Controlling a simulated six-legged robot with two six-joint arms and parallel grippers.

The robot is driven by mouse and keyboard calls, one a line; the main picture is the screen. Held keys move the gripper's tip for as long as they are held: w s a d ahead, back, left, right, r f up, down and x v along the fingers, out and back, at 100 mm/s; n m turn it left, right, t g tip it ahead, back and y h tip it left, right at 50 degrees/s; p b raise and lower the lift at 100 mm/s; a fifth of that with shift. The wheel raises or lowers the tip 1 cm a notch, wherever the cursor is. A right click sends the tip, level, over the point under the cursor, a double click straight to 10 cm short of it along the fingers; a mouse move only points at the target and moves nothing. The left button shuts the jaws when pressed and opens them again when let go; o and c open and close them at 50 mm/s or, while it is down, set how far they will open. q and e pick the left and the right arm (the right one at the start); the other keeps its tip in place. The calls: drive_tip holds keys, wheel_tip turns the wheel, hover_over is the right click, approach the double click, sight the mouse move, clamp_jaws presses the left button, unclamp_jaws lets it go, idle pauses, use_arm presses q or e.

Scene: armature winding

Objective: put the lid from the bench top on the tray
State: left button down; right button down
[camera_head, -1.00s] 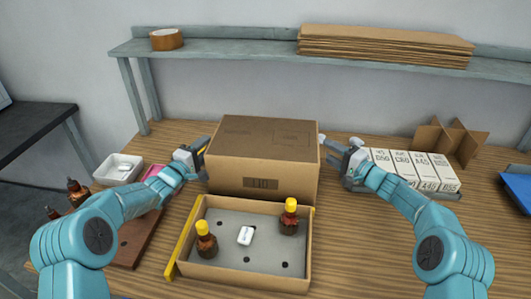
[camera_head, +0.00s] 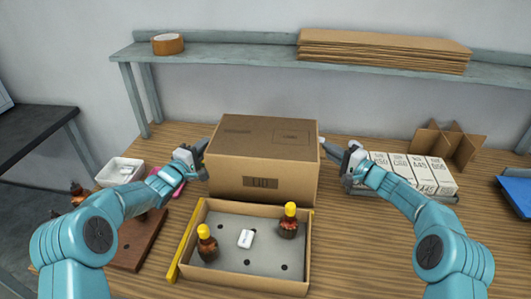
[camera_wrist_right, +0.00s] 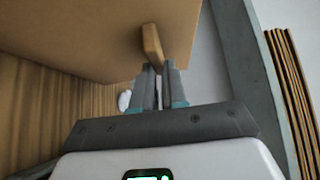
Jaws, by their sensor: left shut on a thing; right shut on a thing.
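The lid (camera_head: 262,140) is a large brown cardboard box shape with a label on its front. It is just behind the tray and also shows in the right wrist view (camera_wrist_right: 75,35). My left gripper (camera_head: 202,150) is shut on the lid's left side. My right gripper (camera_head: 326,151) is shut on its right side; in the right wrist view, its fingers (camera_wrist_right: 158,72) meet at a small tab on the lid. I cannot tell whether the lid touches the bench. The open cardboard tray (camera_head: 238,279) holds two yellow-topped copper-brown parts (camera_head: 289,222) and a white packet (camera_head: 245,239).
A yellow strip (camera_head: 186,240) lies along the tray's left side. White boxes (camera_head: 425,172) and a cardboard divider (camera_head: 449,145) stand at right. A white bin (camera_head: 118,172) and brown board (camera_head: 138,242) are at left. A shelf (camera_head: 240,45) runs behind.

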use_arm(q)
drive_tip(key=shift+w, duration=0.1)
use_arm(e)
drive_tip(key=shift+w, duration=0.1)
